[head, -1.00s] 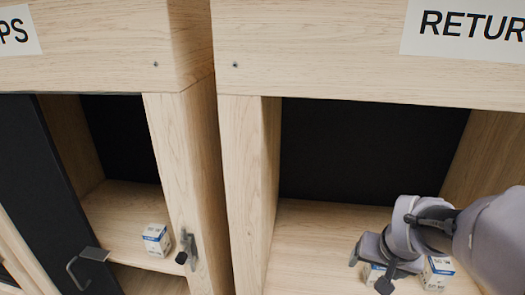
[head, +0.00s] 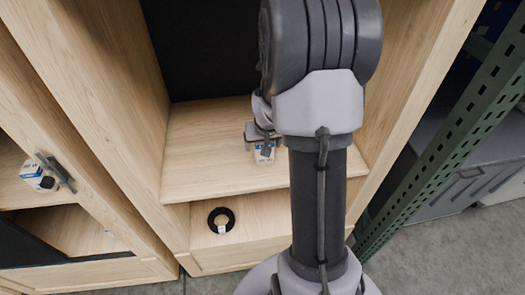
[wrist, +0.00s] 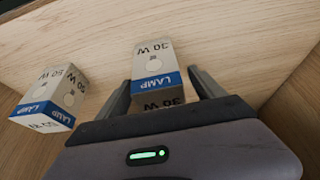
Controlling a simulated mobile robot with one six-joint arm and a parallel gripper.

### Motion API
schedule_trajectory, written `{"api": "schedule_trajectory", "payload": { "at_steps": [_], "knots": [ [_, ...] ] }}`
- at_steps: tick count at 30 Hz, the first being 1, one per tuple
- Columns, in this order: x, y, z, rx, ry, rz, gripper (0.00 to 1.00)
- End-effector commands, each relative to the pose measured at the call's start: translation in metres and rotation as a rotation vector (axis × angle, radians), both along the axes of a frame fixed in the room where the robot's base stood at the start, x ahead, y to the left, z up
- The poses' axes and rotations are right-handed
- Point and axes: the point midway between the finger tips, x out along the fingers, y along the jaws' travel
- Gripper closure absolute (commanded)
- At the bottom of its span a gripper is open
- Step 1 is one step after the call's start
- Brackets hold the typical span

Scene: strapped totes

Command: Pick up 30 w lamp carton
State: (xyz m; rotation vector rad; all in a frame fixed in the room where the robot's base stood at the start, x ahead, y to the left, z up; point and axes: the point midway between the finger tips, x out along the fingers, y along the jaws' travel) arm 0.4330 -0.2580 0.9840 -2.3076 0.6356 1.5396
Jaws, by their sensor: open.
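In the wrist view, the 30 W lamp carton (wrist: 155,62), white with a blue band, sits on the pale wood shelf between the two fingertips of my gripper (wrist: 160,88). The fingers are apart, one on each side; I cannot tell whether they touch it. In the head view, my gripper (head: 262,133) is at a carton (head: 264,153) on the cubby shelf. My arm covers the shelf to its right, and only one carton shows there.
The cubby shelf (head: 205,150) is bare left of my gripper. A green perforated rack post (head: 440,150) stands at right.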

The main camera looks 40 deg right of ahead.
Motion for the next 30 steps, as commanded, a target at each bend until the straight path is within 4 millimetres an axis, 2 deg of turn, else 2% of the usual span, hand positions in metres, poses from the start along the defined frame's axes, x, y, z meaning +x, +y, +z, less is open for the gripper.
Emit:
{"api": "schedule_trajectory", "payload": {
  "at_steps": [1, 3, 11, 14, 22, 30],
  "knots": [
    [0.005, -0.003, -0.013, 0.001, 0.002, 0.0, 0.22],
    [0.008, -0.005, -0.023, 0.001, 0.002, 0.0, 0.22],
    [0.011, -0.007, -0.027, 0.0, 0.0, 0.001, 0.22],
    [0.011, -0.007, -0.027, 0.0, 0.0, 0.001, 0.38],
    [0.011, -0.007, -0.026, 0.0, 0.0, 0.0, 0.9],
    [0.011, -0.007, -0.024, -0.001, -0.001, 0.0, 0.9]
  ]
}}
